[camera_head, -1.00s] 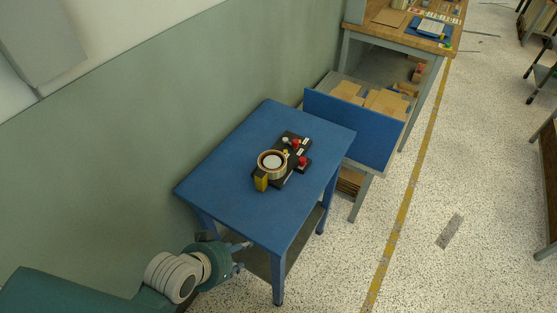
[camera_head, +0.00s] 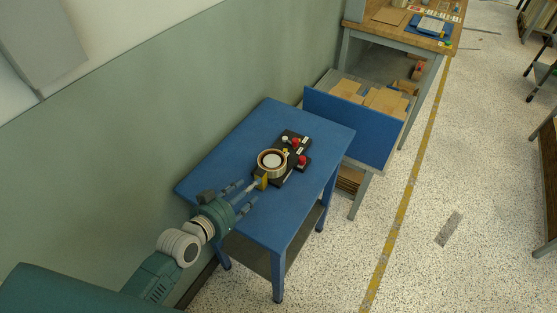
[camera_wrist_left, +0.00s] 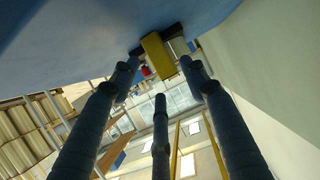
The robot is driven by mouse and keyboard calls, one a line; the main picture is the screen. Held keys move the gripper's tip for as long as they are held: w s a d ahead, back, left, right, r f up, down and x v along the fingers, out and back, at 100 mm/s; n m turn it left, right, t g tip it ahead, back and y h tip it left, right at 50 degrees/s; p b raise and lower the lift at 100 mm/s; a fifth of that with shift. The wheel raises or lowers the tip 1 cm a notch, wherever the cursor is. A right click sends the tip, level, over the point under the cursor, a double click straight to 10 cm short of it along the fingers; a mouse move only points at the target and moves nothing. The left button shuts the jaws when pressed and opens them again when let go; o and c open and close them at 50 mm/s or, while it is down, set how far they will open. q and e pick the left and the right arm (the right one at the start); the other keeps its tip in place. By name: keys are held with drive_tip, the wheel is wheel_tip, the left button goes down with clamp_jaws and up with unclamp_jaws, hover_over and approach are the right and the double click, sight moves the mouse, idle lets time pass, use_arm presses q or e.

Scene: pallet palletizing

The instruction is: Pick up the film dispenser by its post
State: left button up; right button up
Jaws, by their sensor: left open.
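The film dispenser (camera_head: 270,163) sits on the blue table, with a round pale roll on a black base. A yellow upright piece (camera_head: 262,182) stands at its near end and appears to be the post; in the left wrist view it is a yellow block (camera_wrist_left: 158,56) ahead of my fingers. My left gripper (camera_head: 247,193) is over the near part of the table, its fingers pointing at the yellow piece. In the left wrist view the gripper (camera_wrist_left: 160,80) has its fingers spread, with nothing between them. My right gripper is not in view.
The blue table (camera_head: 228,165) is bare around the dispenser. Red knobs (camera_head: 302,160) stand on the black base. A grey-green wall runs along the left. A blue panel (camera_head: 350,127) and a cart with cardboard stand behind; speckled floor lies free to the right.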

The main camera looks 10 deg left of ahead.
use_arm(q)
drive_tip(key=shift+d+p+x, duration=0.2)
drive_tip(key=shift+p+x, duration=0.5)
drive_tip(key=shift+x, duration=2.45)
drive_tip(key=shift+s+r, duration=0.1)
drive_tip(key=shift+r, duration=0.1)
clamp_jaws()
drive_tip(key=shift+r, duration=0.1)
